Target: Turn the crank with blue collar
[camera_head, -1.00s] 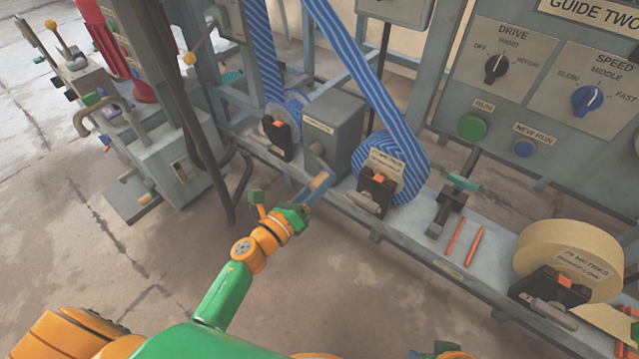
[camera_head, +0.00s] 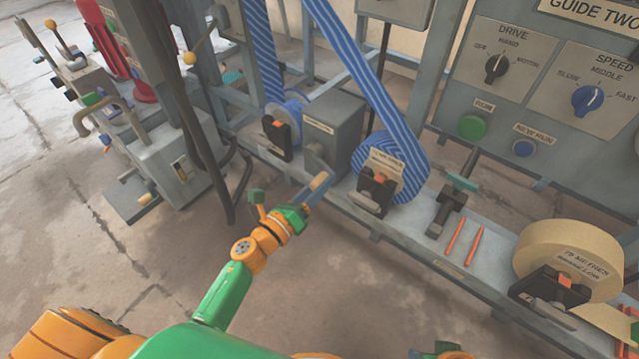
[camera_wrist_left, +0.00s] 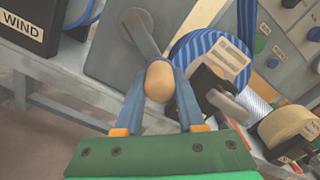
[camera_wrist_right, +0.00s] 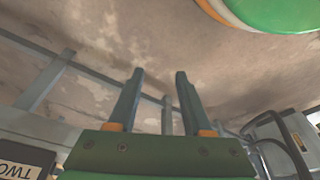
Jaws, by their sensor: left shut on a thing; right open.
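A crank with a grey arm (camera_wrist_left: 141,33) and a tan knob (camera_wrist_left: 159,82) sits on the front of a grey box (camera_head: 336,122) on the machine's lower shelf. Its knob also shows in the head view (camera_head: 319,181).
Blue striped rolls stand left of the box (camera_head: 289,105) and right of it (camera_head: 414,170). A control panel (camera_head: 540,75) rises behind. The floor in front is clear.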

